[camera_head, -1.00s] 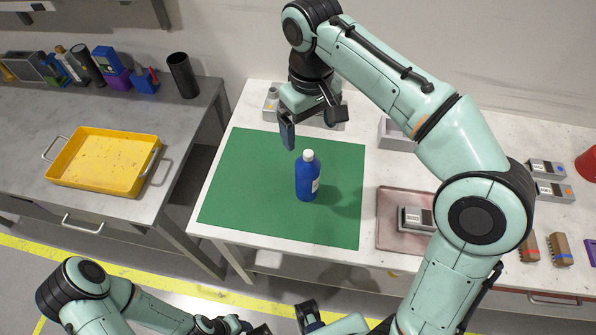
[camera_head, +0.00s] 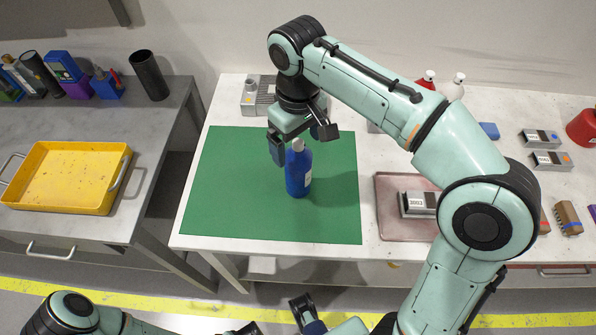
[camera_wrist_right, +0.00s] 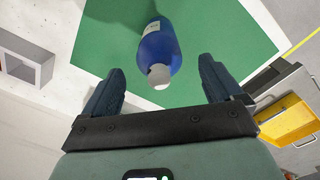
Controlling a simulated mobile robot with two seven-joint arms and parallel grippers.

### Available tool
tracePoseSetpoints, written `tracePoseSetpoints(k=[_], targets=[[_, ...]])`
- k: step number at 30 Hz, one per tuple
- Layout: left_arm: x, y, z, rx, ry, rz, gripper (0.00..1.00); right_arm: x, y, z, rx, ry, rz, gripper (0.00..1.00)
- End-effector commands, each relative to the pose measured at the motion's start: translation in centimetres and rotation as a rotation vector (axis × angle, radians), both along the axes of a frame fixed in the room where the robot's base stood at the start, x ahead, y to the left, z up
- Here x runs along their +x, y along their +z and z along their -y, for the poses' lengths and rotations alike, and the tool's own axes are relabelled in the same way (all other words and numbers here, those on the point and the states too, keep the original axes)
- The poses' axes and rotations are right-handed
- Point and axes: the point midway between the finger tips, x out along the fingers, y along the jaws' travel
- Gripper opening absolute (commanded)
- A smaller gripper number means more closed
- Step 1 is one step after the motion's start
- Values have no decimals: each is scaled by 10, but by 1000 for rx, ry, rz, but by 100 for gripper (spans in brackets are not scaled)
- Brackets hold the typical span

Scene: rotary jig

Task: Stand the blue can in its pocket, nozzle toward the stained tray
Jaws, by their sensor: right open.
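The blue can (camera_head: 298,175), a blue bottle with a white cap and a pale label, stands upright on the green mat (camera_head: 225,200). My right gripper (camera_head: 302,146) is open beside its top. In the right wrist view, the can (camera_wrist_right: 158,50) appears between the two spread fingers (camera_wrist_right: 160,82), cap toward the gripper, with gaps on both sides. The stained tray (camera_head: 390,235), pinkish, lies right of the mat with a grey labelled block (camera_head: 415,203) in it. No pocket can be made out clearly. My left gripper (camera_head: 275,322) is cut off at the bottom edge.
A grey fixture (camera_head: 256,97) stands behind the mat, partly hidden by my right arm. A yellow tray (camera_head: 70,175) is on the left bench. Grey blocks (camera_head: 540,138) and a brown block (camera_head: 567,217) lie at the right. The mat around the can is clear.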

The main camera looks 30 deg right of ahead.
Motion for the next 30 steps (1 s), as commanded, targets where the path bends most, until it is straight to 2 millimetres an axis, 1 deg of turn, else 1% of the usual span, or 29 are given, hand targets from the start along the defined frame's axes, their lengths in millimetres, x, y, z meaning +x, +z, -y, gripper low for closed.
tracePoseSetpoints(k=[1, 3, 6, 14, 15, 17, 18, 20, 21, 23, 24, 30], targets=[[1, -5, 0, 0, 1, 3, 43, 0, -12, 1, -1, 0, -3, 93], [2, -7, 0, 1, 2, 8, 43, 0, -21, 1, -1, 1, -3, 93], [3, -8, 0, 3, 3, 13, 43, 0, -30, 1, 0, 0, -2, 93], [4, -8, 0, 2, 3, 15, 43, 0, -32, 1, 0, 0, 1, 93], [4, -8, 0, 2, 3, 15, 43, 0, -32, 1, 0, 0, 1, 86], [3, -8, 0, 2, 3, 15, 43, 0, -32, 1, 0, 0, 0, 67], [3, -8, 0, 2, 2, 14, 43, 0, -32, 1, 0, 0, 0, 54], [3, -8, 0, 2, 2, 14, 43, 0, -32, 1, 0, 0, 0, 34], [3, -8, 0, 2, 2, 14, 43, 0, -32, 1, 0, 0, 0, 21], [3, -8, 0, 2, 2, 14, 43, 0, -32, 1, 0, 0, 0, 2], [3, -8, 0, 2, 2, 14, 43, 1, -32, 1, 0, 0, 2, 0], [3, -8, 0, 2, 3, 14, 43, 1, -31, 1, 0, 0, 2, 0]])
